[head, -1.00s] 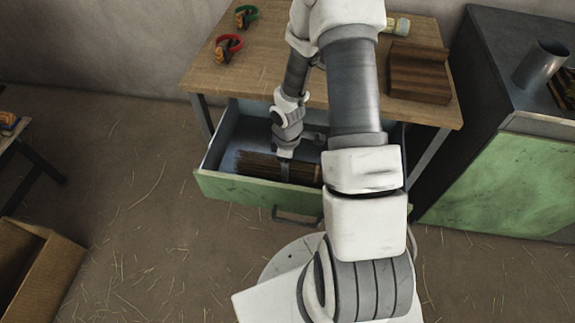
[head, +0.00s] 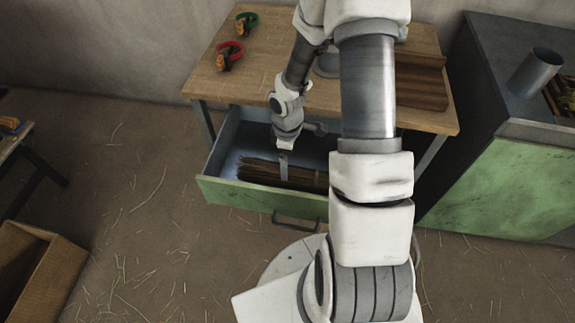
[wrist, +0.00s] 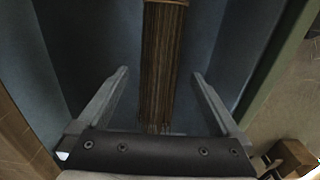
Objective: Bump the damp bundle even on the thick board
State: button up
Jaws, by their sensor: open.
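The bundle (head: 256,170) is a sheaf of thin brown stalks lying lengthwise in the open drawer. In the wrist view the bundle (wrist: 163,60) runs between my fingers, with a pale band near its far end. My gripper (head: 284,172) is open and reaches down into the drawer over the bundle. In the wrist view its fingers (wrist: 160,74) stand apart, one on each side, with gaps to the stalks. The thick board (head: 424,82) is a brown stepped block on the bench at the right; my arm hides its left part.
The grey-lined drawer (head: 222,143) with a green front surrounds my gripper. Red and green clamps (head: 230,55) lie at the bench's left. A dark cabinet (head: 490,75) with a metal cup (head: 537,72) stands right. A cardboard box (head: 40,265) sits on the floor at left.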

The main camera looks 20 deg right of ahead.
notch_tip(320, 180, up, 11)
jog(key=p, duration=0.3)
jog(key=shift+r, duration=0.1)
jog(key=s+r+m+t+h+p, duration=0.1)
jog(key=s+r+m+p, duration=0.15)
jog(key=r, duration=0.85)
jog(key=s+r+m+t+h+p, duration=0.1)
jog(key=s+r+m+p, duration=0.15)
jog(key=r, duration=0.75)
jog(key=s+a+r+m+t+p, duration=0.1)
jog(key=s+a+r+m, duration=0.1)
jog(key=r, duration=0.3)
jog(key=s+a+r+m+t+y+p, duration=0.1)
jog(key=s+a+r+m, duration=0.1)
jog(key=s+r, duration=0.2)
jog(key=s+a+r+m+t+y+p, duration=0.1)
jog(key=s+a+r+m+p, duration=0.1)
jog(key=s+r, duration=0.2)
jog(key=shift+a+r+t, duration=0.25)
jog(key=shift+r+t, duration=0.05)
jog(key=shift+r, duration=1)
